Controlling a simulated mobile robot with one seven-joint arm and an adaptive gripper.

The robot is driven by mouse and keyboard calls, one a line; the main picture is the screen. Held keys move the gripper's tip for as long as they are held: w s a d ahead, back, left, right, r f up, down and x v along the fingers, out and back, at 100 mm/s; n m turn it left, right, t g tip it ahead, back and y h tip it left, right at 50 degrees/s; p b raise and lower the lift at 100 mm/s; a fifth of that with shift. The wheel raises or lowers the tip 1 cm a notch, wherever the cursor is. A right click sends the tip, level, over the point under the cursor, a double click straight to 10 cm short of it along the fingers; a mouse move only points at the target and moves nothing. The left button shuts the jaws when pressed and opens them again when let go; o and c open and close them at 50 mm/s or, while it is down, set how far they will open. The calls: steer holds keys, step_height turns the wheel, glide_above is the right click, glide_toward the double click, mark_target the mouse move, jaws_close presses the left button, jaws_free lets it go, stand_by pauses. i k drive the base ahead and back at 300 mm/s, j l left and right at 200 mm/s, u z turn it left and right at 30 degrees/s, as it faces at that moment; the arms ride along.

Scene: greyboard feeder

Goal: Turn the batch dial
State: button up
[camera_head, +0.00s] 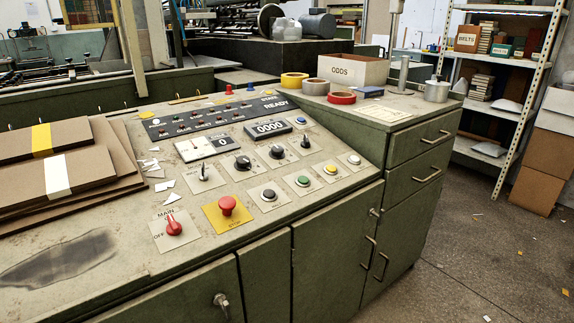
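A sloped green control console carries the dials. A row of black knobs on pale square plates crosses its middle: a left knob (242,162), a middle knob (277,151) and a right knob (305,141). A slimmer black selector (203,172) stands left of them. The labels are too small to read, so I cannot tell which one is the batch dial. A counter (268,127) above the knobs reads 0000. My gripper is not in view.
A red main switch (174,225) and a red stop button (227,205) stand near the front edge, with several coloured push buttons to their right. Greyboard stacks (60,175) lie left. Floor at right is mostly clear.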

mark_target(277, 152)
steer(key=i+z, duration=0.2)
steer(key=z, duration=0.15)
steer(key=i+j+z, duration=0.1)
steer(key=z, duration=0.3)
steer(key=i+j+z, duration=0.2)
steer(key=z, duration=0.15)
steer(key=i, duration=0.05)
